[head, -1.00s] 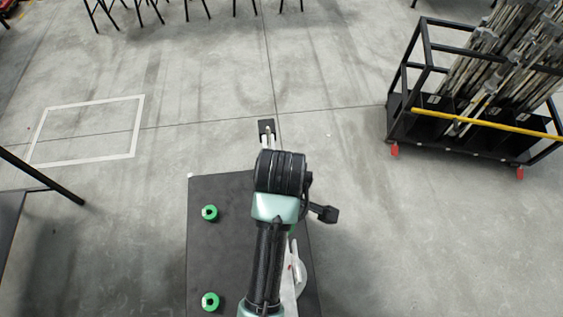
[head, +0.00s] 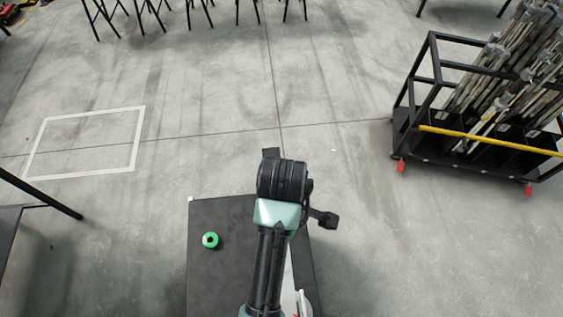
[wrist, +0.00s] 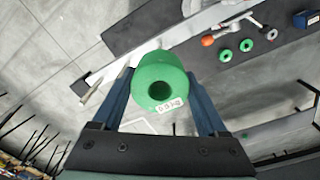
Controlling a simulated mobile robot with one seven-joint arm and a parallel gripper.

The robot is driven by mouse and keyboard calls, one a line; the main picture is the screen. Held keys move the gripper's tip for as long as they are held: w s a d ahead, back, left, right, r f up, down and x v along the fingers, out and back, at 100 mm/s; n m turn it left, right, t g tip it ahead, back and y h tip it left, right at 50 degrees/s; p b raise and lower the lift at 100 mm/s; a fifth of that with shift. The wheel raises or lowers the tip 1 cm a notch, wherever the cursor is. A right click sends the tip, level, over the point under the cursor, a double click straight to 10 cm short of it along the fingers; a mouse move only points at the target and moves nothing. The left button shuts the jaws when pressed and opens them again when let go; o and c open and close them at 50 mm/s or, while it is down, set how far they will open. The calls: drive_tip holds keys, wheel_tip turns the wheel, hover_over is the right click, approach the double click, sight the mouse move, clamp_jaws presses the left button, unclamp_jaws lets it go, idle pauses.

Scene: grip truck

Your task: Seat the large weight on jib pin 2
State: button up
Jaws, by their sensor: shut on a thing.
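In the wrist view, my gripper (wrist: 163,92) is shut on a large green weight (wrist: 150,70), a thick cylinder with a central hole and a small white label. The weight is held in the air with its hole facing the camera. Behind it runs a pale jib beam (wrist: 193,28), partly covered by the weight. I cannot make out jib pin 2. A dark block (head: 270,153), seemingly the jib's end, shows just beyond my wrist.
A green ring weight (head: 210,240) lies on the dark platform (head: 215,285). Several small green weights (wrist: 246,45) and an orange-ended item (wrist: 207,40) show in the wrist view. A wheeled rack of poles (head: 430,135) stands at right. Floor beyond the platform is clear.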

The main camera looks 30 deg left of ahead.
drive_tip(key=shift+w+a+f, duration=0.1)
drive_tip(key=shift+w+f, duration=0.1)
drive_tip(key=shift+f, duration=2.2)
drive_tip(key=shift+w+a+f+b, duration=0.15)
drive_tip(key=shift+f+b, duration=1.4)
drive_tip(key=shift+f, duration=0.9)
drive_tip(key=shift+w+f+b, duration=0.1)
drive_tip(key=shift+f+b, duration=1.4)
drive_tip(key=shift+f, duration=0.95)
drive_tip(key=shift+f, duration=0.15)
drive_tip(key=o, duration=0.9)
drive_tip(key=shift+c, duration=0.2)
drive_tip(key=shift+s+f, duration=0.1)
drive_tip(key=shift+s, duration=0.05)
wheel_tip(320, 180, up, 12)
drive_tip(key=shift+s+f, duration=0.1)
drive_tip(key=shift+f, duration=0.1)
drive_tip(key=shift+s+d+r+p, duration=0.1)
drive_tip(key=shift+d+r+p, duration=0.1)
drive_tip(key=shift+r+p, duration=0.75)
drive_tip(key=shift+f, duration=0.2)
